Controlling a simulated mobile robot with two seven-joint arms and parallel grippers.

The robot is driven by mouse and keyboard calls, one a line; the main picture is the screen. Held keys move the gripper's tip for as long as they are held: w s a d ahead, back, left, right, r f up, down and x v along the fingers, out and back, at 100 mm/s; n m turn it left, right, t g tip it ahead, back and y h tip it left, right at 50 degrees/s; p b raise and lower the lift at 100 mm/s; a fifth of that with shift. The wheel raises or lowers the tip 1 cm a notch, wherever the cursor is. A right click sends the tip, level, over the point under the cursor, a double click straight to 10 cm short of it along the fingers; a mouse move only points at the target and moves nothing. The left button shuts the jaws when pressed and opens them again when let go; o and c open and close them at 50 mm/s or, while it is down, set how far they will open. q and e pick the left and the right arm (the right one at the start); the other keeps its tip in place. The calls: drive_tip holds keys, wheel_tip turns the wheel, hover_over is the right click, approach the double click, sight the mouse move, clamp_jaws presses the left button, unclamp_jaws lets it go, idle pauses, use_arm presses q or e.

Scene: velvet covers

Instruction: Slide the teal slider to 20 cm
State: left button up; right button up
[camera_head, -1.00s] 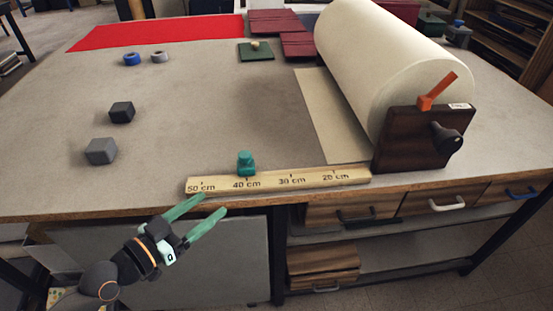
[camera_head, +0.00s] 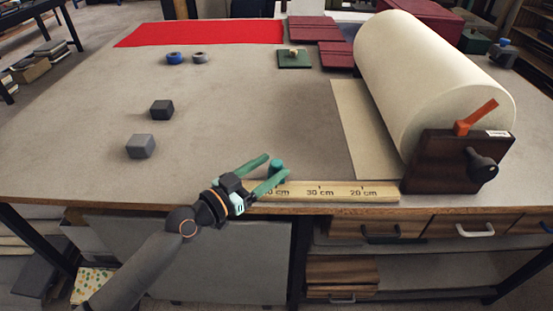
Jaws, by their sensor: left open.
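The teal slider (camera_head: 277,169) sits on the wooden ruler rail (camera_head: 340,193) along the table's front edge. My right gripper is not in view.
A large cream roll (camera_head: 430,80) on a dark wooden stand (camera_head: 455,165) stands at the rail's right end. Two dark blocks, a grey one (camera_head: 141,146) and a black one (camera_head: 162,110), lie on the left of the table (camera_head: 230,120). Red cloth (camera_head: 200,33) lies at the back.

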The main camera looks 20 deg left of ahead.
use_arm(q)
drive_tip(key=shift+x, duration=1.3)
drive_tip(key=shift+c, duration=0.3)
clamp_jaws()
